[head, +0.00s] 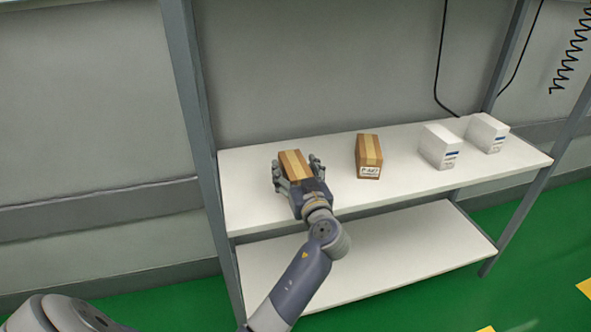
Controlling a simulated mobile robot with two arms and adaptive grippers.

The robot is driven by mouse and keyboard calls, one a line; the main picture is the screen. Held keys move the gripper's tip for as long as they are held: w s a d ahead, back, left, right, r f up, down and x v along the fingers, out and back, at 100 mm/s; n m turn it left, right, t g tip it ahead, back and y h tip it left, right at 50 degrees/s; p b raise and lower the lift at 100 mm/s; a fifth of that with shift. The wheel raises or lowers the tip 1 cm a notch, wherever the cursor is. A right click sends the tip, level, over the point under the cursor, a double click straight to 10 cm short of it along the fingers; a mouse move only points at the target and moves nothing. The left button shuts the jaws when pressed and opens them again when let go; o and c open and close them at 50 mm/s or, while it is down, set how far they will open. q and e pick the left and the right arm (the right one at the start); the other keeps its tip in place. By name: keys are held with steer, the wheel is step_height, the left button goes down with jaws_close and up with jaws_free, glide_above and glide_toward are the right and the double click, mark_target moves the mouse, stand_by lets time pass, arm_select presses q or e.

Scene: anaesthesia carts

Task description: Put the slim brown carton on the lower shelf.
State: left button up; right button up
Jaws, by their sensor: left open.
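A brown carton (294,164) with a lighter tape strip is on the upper shelf (400,189), near its left end. My left gripper (296,174) is at this carton, its open fingers on either side of it; the palm hides the near end. Whether the fingers touch it I cannot tell. A second brown carton (369,151) with a white label stands to its right, apart from the gripper. The two are close in size, so I cannot tell surely which is the slim one. The lower shelf (390,251) is white and its visible part is bare. My right gripper is not in view.
Two white boxes (439,147) (487,133) stand on the upper shelf towards the right. Grey posts (191,100) frame the rack. The upper shelf's front edge overhangs the view of the lower shelf's back. A black cable (441,60) hangs behind.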

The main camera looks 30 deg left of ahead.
arm_select(q)
steer(key=shift+s+d, duration=0.15)
steer(key=shift+d, duration=0.1)
steer(key=v, duration=1)
steer(key=shift+s+d, duration=0.5)
steer(key=shift+s, duration=0.05)
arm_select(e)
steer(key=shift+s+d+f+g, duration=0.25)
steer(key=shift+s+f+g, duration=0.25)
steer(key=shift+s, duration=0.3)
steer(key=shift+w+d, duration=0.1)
